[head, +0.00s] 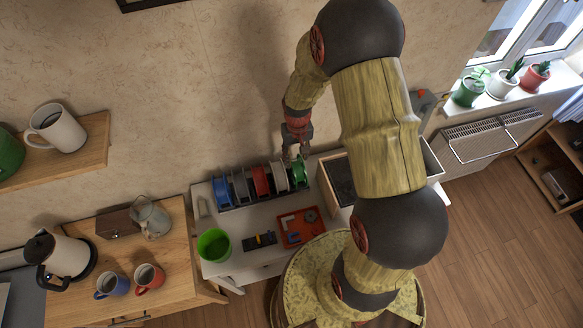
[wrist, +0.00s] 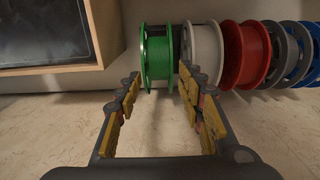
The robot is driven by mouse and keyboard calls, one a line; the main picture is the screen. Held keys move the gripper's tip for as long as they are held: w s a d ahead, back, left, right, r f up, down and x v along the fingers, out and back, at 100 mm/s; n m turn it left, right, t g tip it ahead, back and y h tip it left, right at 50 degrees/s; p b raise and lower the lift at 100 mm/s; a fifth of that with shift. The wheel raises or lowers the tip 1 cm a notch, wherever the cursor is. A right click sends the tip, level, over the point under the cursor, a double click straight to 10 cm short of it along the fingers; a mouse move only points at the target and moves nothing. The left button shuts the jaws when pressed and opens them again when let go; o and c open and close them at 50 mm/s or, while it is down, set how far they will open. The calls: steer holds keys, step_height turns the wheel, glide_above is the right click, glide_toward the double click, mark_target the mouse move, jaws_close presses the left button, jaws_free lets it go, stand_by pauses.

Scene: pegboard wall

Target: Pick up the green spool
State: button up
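The green spool (head: 299,171) stands at the right end of a row of spools on the white table in the head view. In the wrist view the green spool (wrist: 157,58) is upright, just beyond the fingertips. My gripper (head: 297,150) is above and behind the spool, close to the wall. In the wrist view my gripper (wrist: 161,78) is open, with its fingers spread to either side of the spool's near edge and nothing held. The right fingertip is very close to the gap between the green spool and the white spool (wrist: 203,52); I cannot tell whether it touches.
A dark-lined wooden box (head: 339,180) stands close to the green spool. A green cup (head: 214,245) and a red tray (head: 300,227) are at the table's front.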

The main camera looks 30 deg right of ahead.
mark_target(297, 173)
steer(key=shift+s+d+f, duration=0.1)
steer(key=shift+f, duration=0.35)
step_height(297, 173, down, 11)
steer(key=shift+s, duration=0.1)
steer(key=shift+c, duration=1.1)
steer(key=shift+r, duration=0.1)
steer(key=c, duration=0.7)
